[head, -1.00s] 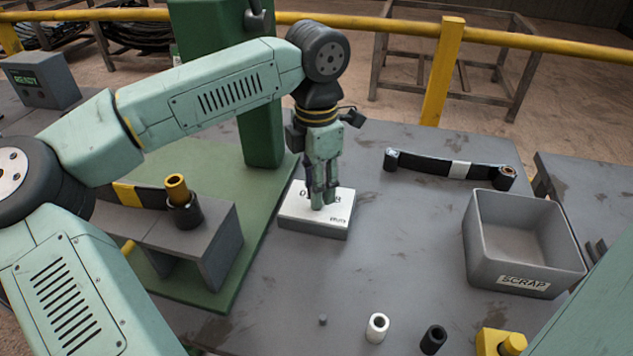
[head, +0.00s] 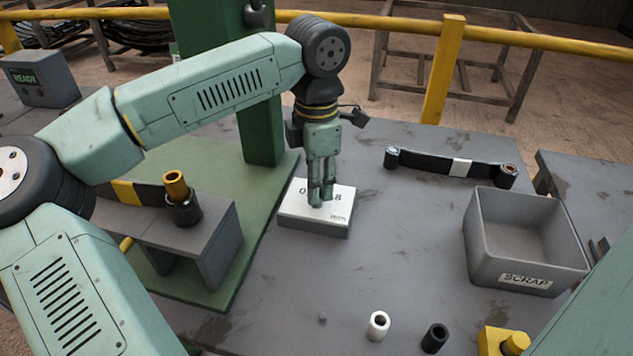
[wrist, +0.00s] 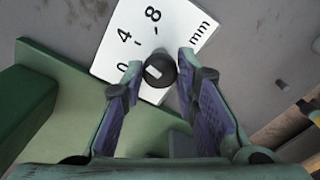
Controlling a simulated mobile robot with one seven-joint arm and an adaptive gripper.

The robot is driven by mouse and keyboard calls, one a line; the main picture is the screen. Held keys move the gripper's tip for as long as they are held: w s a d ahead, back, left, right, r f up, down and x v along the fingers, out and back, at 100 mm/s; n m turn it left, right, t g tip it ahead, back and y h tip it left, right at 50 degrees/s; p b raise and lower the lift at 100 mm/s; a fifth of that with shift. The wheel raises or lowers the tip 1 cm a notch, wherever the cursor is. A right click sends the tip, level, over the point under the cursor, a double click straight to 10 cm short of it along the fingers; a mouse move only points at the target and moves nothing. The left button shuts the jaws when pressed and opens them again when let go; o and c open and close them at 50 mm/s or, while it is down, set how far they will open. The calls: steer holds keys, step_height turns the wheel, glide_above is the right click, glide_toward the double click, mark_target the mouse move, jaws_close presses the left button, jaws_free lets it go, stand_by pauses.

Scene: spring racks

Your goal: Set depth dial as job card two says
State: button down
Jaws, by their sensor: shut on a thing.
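The depth dial is a white-topped block (head: 297,211) on the bench, marked 0, 4, 8 and mm. In the wrist view its white face (wrist: 182,22) shows these marks around a small black knob (wrist: 157,70) with a white pointer bar. The bar lies slantwise on the knob; I cannot tell for sure which mark it points at. My gripper (head: 321,198) points down over the plate, its fingers closed on the knob from both sides. In the head view the fingers hide the knob and the middle mark. No job card can be made out.
A green press column (head: 262,130) stands behind the dial. A grey fixture (head: 222,245) holds a dark sleeve with a brass-coloured bush at left. A leaf spring (head: 430,164), a scrap bin (head: 500,262) and loose bushes (head: 378,325) lie right and in front. A box (head: 40,80) reads READY.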

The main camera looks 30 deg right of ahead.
steer(key=m+b, duration=0.1)
steer(key=m, duration=0.3)
steer(key=shift+m+b, duration=0.45)
steer(key=shift+m, duration=1.55)
steer(key=c, duration=1.2)
jaws_free()
steer(key=shift+c, duration=0.2)
step_height(320, 180, up, 12)
